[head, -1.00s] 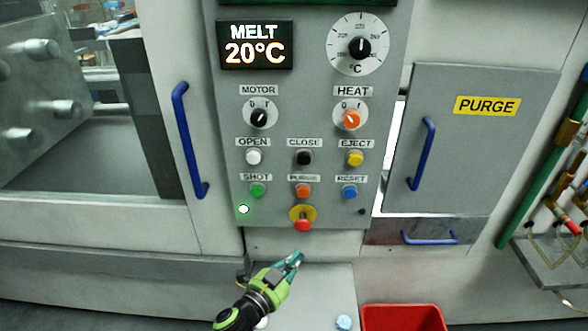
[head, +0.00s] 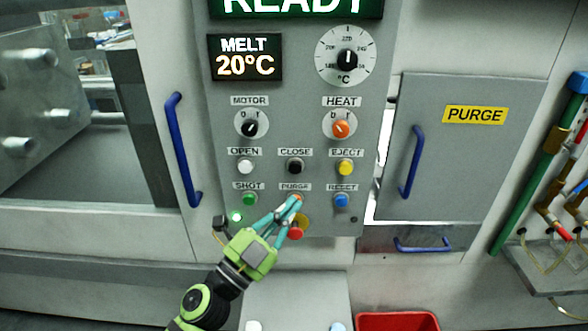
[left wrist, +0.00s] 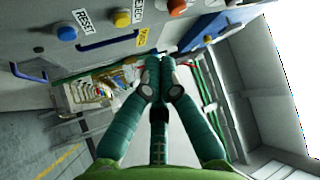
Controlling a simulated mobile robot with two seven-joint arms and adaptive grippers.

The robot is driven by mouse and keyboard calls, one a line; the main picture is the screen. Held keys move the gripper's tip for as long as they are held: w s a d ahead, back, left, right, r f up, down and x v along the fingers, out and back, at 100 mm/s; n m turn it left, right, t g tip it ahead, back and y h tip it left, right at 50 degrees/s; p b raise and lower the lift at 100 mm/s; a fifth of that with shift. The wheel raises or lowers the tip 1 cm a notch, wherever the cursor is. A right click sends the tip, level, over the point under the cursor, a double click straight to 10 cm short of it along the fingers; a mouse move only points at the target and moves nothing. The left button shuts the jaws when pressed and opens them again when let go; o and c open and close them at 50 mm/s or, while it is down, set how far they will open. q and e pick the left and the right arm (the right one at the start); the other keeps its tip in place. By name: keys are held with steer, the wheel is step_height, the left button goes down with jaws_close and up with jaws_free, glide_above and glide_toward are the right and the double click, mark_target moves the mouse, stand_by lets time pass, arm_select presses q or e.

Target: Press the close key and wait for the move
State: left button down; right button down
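The close key (head: 295,166) is a black round button under the CLOSE label, in the middle of the grey control panel (head: 220,130). My left gripper (head: 296,199) is in front of the lower panel, its teal fingertips just below the close key and apart from it in the picture. The close key does not show clearly there. My right gripper is not in view.
The open key (head: 246,167), eject key (head: 345,168), shot key (head: 250,199) and reset key (head: 341,201) surround the close key. A green display (head: 296,6) reads READY; another (head: 245,57) reads MELT 20°C. Blue door handles (head: 182,150) (head: 412,162) flank the panel. A red bin (head: 397,322) stands below.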

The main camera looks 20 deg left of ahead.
mark_target(295, 168)
arm_select(q)
steer(key=shift+w+a+b, duration=0.3)
steer(key=shift+w+a, duration=0.1)
steer(key=shift+w, duration=1)
steer(key=shift+w+a+b, duration=0.25)
steer(key=shift+w+a, duration=0.15)
steer(key=shift+w, duration=1.05)
steer(key=shift+w+a+b, duration=0.3)
steer(key=shift+w+a, duration=0.1)
steer(key=shift+w, duration=1)
steer(key=shift+w+a, duration=0.1)
steer(key=shift+w, duration=0.3)
